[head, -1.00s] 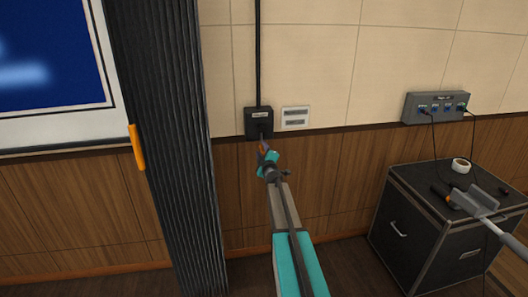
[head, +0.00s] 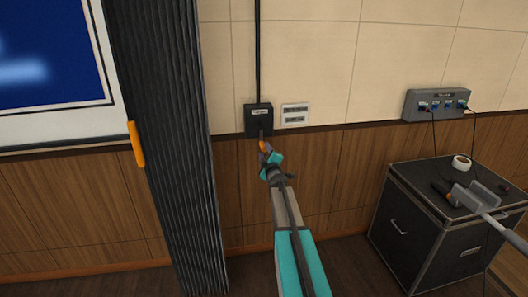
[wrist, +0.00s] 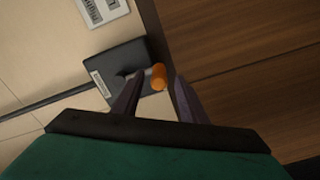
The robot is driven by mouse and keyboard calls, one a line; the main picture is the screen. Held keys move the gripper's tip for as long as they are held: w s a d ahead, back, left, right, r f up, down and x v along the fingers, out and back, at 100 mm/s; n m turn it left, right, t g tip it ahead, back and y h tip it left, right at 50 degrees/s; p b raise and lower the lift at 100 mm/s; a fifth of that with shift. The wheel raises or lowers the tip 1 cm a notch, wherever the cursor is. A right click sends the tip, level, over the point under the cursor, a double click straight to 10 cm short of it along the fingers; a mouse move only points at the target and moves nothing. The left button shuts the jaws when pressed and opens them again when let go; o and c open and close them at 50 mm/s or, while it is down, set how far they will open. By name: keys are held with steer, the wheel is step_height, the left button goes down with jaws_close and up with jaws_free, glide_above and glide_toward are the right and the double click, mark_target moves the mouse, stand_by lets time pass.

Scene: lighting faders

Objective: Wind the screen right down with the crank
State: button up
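The black crank box (head: 258,119) is mounted on the wall at the foot of a dark vertical tube. Its crank has an orange handle (wrist: 158,77), which points down from the box in the head view. My gripper (head: 268,150) is right at the handle. In the wrist view my gripper (wrist: 157,82) has its two fingers apart, with the handle showing between their tips and a gap on each side. The screen (head: 50,60), blue with a white border, hangs at the upper left; only its lower right part is in view.
A black pleated curtain (head: 175,150) with an orange tab (head: 137,145) hangs left of my arm. A white wall plate (head: 295,115) is beside the box. A grey cable panel (head: 437,104) and a black cabinet (head: 410,215) bearing tape and tools stand at the right.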

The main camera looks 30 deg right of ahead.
steer(key=b+v, duration=0.1)
steer(key=v, duration=0.8)
steer(key=shift+s+a, duration=0.15)
steer(key=shift+a, duration=0.05)
steer(key=shift+d, duration=0.1)
stand_by(0.4)
